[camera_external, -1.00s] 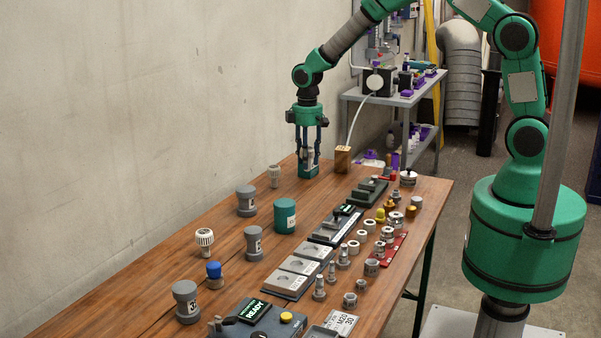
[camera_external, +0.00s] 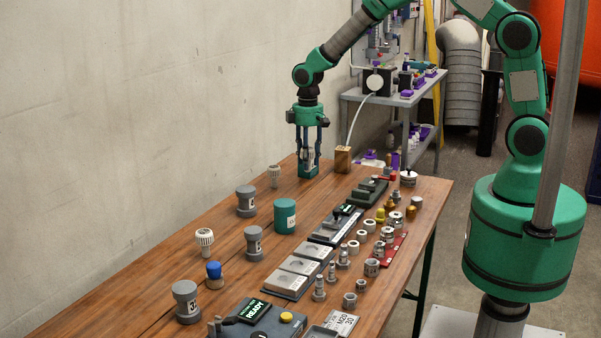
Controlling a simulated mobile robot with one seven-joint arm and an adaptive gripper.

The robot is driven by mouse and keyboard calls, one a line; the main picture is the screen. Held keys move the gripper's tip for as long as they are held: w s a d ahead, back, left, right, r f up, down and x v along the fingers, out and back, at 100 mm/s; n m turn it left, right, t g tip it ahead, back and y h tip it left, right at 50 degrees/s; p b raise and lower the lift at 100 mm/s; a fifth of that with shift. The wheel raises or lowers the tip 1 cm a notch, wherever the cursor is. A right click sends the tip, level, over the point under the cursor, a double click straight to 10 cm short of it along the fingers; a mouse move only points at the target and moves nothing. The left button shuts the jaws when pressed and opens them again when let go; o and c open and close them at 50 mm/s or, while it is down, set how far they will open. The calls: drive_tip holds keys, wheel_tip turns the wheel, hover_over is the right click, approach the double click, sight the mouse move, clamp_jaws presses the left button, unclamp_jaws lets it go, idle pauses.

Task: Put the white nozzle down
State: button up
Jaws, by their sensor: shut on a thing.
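My gripper (camera_external: 309,160) is at the far end of the wooden table (camera_external: 150,275), pointing straight down. Its fingers are shut on a small pale thing (camera_external: 309,154), which looks like the white nozzle but is mostly hidden by the fingers. A green piece (camera_external: 308,172) shows directly below, at table height. I cannot tell whether the held thing touches it. Two other whitish ribbed nozzle-like pieces stand upright on the table, one (camera_external: 274,176) left of my gripper and one (camera_external: 204,240) nearer the camera.
A wooden block (camera_external: 343,160) with a pale hose stands close to the right of my gripper. Grey flanged pieces (camera_external: 246,201) and a green canister (camera_external: 284,216) stand nearer. Fixtures and small fittings (camera_external: 335,228) crowd the right side. The table's left strip is largely clear.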

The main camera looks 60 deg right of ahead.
drive_tip(key=s+a+r+p, duration=0.2)
drive_tip(key=s+a, duration=0.7)
drive_tip(key=s+a+r+p, duration=0.2)
drive_tip(key=s+a+p, duration=0.1)
drive_tip(key=s+a, duration=0.6)
drive_tip(key=shift+s, duration=0.25)
drive_tip(key=shift+r, duration=0.1)
drive_tip(key=b, duration=0.2)
hover_over(284, 202)
drive_tip(key=shift+a+f, duration=0.1)
drive_tip(key=shift+f, duration=0.65)
drive_tip(key=shift+s+f, duration=0.1)
drive_tip(key=shift+f, duration=1.65)
drive_tip(key=shift+f, duration=0.2)
